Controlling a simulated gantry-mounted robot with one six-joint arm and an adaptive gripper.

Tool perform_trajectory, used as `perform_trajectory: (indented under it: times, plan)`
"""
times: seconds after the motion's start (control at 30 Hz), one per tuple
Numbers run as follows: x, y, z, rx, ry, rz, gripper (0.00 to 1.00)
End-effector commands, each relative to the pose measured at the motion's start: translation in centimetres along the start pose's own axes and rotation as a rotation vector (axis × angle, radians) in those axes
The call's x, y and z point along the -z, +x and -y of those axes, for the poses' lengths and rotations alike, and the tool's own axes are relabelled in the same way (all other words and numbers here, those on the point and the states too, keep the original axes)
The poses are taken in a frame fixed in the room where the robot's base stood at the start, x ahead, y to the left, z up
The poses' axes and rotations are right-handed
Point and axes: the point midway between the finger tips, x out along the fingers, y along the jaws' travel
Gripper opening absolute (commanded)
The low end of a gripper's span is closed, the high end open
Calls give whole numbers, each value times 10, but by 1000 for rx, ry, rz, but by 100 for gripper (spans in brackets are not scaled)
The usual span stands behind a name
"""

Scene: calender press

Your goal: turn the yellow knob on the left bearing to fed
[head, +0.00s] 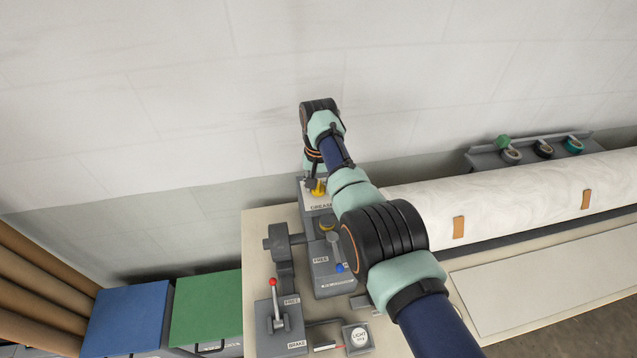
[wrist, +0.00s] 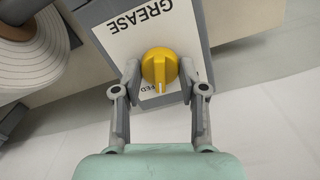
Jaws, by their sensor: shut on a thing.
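The yellow knob (wrist: 158,62) sits on a grey bearing housing with a white plate (wrist: 138,32) marked GREASE, upside down in the wrist view. My gripper (wrist: 159,74) has one finger on each side of the knob and is shut on it. The knob's pale pointer line points down toward my gripper's palm. Part of the word FED shows just left of the pointer, partly hidden by the knob and a finger. In the head view the knob (head: 319,189) shows beneath my gripper (head: 312,183), above the GREASE plate.
A LIGHT button (head: 359,338) is at the front. A large white roll (head: 520,195) lies to the right. Blue (head: 128,318) and green (head: 207,305) bins stand left.

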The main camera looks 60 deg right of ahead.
Motion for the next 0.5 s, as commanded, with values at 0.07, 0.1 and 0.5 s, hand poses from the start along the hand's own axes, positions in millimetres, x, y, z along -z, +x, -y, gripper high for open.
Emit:
perform_trajectory:
  times: [0.07, 0.1, 0.5]
  plan:
    - [0, 0, 0, 0, 69, -1, 7]
    - [0, 0, 0, 0, 105, -1, 7]
    - [0, 0, 0, 0, 379, -1, 7]
